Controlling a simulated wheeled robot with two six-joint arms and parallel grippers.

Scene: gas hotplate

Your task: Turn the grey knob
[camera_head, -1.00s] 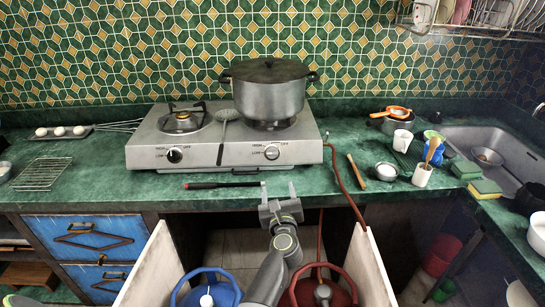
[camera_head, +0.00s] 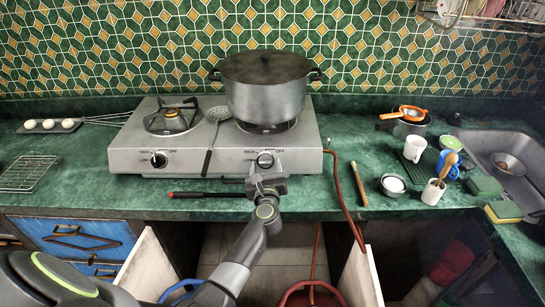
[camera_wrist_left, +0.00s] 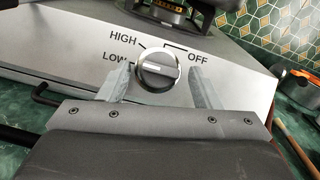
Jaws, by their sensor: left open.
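The grey knob (camera_head: 265,159) is on the right of the hotplate's front panel, under the pot. In the left wrist view it is a round grey dial (camera_wrist_left: 157,70) with a dark grip bar, between the LOW and OFF marks. My left gripper (camera_head: 265,172) is open right in front of it. In the wrist view one finger of my left gripper (camera_wrist_left: 159,80) stands at each side of the knob, with small gaps visible. The hotplate (camera_head: 215,165) also has a black knob (camera_head: 159,160) on the left. My right gripper is not in view.
A big lidded pot (camera_head: 265,90) stands on the right burner. A skimmer (camera_head: 212,135) leans over the hotplate's middle. A red hose (camera_head: 343,190) and a wooden stick (camera_head: 358,184) are to the right.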

